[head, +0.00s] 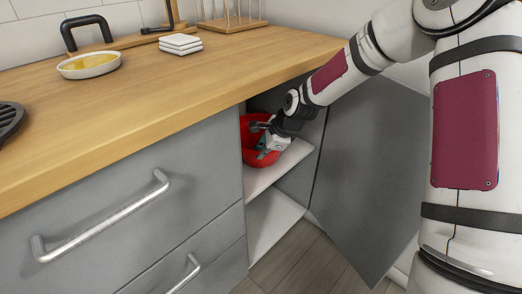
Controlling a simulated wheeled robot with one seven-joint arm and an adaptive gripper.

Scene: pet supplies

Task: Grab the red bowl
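The red bowl (257,157) stands on the upper shelf inside the open cabinet. The cabinet's side wall partly hides it on the left, and my gripper covers part of it. My gripper (262,142) reaches into the cabinet from the right and is at the bowl, in front of its inner side. The fingers are small and dark here, and I cannot tell if they are open, shut or touching the rim.
The cabinet door (375,165) stands open at the right, under my arm. The shelf (285,165) is bare right of the bowl. The wooden counter (190,90) above carries a white dish (90,66) and stacked white coasters (181,43). Drawer handles (100,220) stick out at left.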

